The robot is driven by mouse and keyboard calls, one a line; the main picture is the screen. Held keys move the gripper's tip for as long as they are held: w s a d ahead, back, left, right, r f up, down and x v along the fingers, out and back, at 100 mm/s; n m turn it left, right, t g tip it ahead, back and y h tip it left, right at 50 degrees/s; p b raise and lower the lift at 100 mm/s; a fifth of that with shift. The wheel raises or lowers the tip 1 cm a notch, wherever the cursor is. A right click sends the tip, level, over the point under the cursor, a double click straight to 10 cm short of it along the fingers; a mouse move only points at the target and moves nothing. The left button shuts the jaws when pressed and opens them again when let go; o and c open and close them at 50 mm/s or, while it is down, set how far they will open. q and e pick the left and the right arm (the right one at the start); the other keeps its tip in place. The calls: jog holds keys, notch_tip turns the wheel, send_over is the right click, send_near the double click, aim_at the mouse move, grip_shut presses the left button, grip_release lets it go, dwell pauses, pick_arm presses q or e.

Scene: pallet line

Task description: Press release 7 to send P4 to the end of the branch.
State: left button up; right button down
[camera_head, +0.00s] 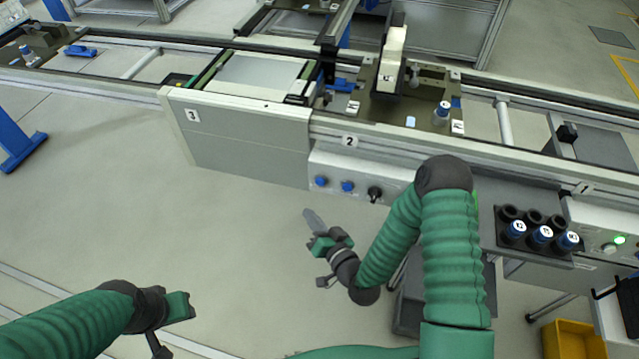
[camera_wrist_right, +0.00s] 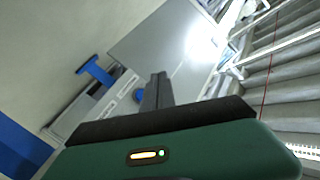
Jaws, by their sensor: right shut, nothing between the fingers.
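My right gripper (camera_head: 312,216) is shut and empty, pointing up-left over open floor, below the station 2 control box (camera_head: 335,171) in the head view. That box carries two blue buttons (camera_head: 321,181) (camera_head: 347,186) and a black knob (camera_head: 375,194). In the right wrist view the closed fingers (camera_wrist_right: 157,92) point at a panel, with a round blue button (camera_wrist_right: 138,95) left of them. A pallet (camera_head: 395,108) with a white upright part stands on the line above label 2. I cannot read its tag or any release number. My left gripper (camera_head: 180,306) is at the lower left; its fingers are unclear.
A conveyor rail runs across the top, with grey panel 3 (camera_head: 245,142) hanging in front. A black holder (camera_head: 535,246) with several blue-topped pieces and a control box with a green light (camera_head: 620,240) stand at right. A yellow bin (camera_head: 574,342) sits lower right.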

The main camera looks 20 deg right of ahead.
aim_at(320, 182)
jog(key=w+d, duration=0.4)
jog(key=w, duration=0.2)
jog(key=shift+w+d+b, duration=0.15)
jog(key=shift+b, duration=0.15)
dwell(1.8)
jog(key=shift+w+d, duration=0.2)
jog(key=shift+w, duration=0.1)
jog(key=shift+w+d+r, duration=0.1)
jog(key=shift+w+d, duration=0.15)
jog(key=shift+w, duration=0.15)
dwell(0.9)
jog(key=shift+s+a, duration=0.5)
jog(key=shift+s, duration=0.25)
jog(key=shift+s, duration=0.1)
